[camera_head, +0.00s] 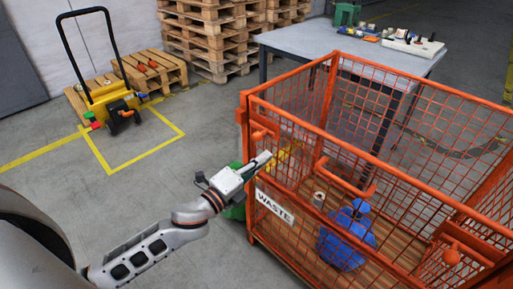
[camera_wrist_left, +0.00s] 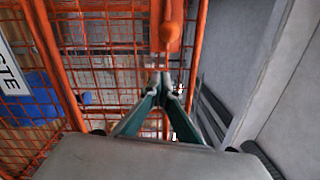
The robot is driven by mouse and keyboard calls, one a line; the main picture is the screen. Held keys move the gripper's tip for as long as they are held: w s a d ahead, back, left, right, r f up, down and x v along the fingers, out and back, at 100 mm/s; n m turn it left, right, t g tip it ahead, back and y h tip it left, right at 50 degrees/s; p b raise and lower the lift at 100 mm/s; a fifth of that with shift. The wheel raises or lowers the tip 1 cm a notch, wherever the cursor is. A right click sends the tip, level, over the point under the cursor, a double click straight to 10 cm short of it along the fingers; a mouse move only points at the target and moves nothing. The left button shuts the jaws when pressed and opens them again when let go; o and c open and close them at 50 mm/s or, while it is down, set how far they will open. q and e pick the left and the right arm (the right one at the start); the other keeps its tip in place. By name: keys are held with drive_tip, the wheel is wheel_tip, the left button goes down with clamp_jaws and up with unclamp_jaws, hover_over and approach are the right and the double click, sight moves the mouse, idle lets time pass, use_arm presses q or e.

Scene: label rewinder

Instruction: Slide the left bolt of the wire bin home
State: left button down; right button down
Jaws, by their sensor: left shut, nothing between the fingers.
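The orange wire bin (camera_head: 322,136) stands at the right of the head view, with a WASTE sign (camera_head: 273,206) on its front. Its left bolt, with a rounded orange knob (camera_head: 258,134), is near the left corner post. In the left wrist view the knob (camera_wrist_left: 171,37) hangs in front of the mesh, just beyond my fingertips. My left gripper (camera_head: 263,158) is shut and empty, close below the knob; in the left wrist view its tips (camera_wrist_left: 160,80) meet with no visible contact on the knob. The right bolt (camera_head: 452,255) is at the front right. My right gripper is not in view.
Blue items (camera_head: 347,238) lie inside the bin. A green object (camera_head: 235,208) is partly hidden behind my left gripper. A table (camera_head: 300,40) stands behind the bin, pallets (camera_head: 205,38) and a yellow pallet truck (camera_head: 112,100) at the back left. The floor between is clear.

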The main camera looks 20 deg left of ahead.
sight(260, 135)
use_arm(q)
drive_tip(key=w+a, duration=0.2)
drive_tip(key=a, duration=0.1)
drive_tip(key=shift+w+r, duration=0.35)
drive_tip(key=shift+r, duration=0.05)
drive_tip(key=a, duration=0.1)
drive_tip(key=w+a, duration=0.1)
drive_tip(key=a, duration=0.3)
drive_tip(key=shift+w+p, duration=0.3)
drive_tip(key=shift+w, duration=0.1)
drive_tip(key=shift+d, duration=0.1)
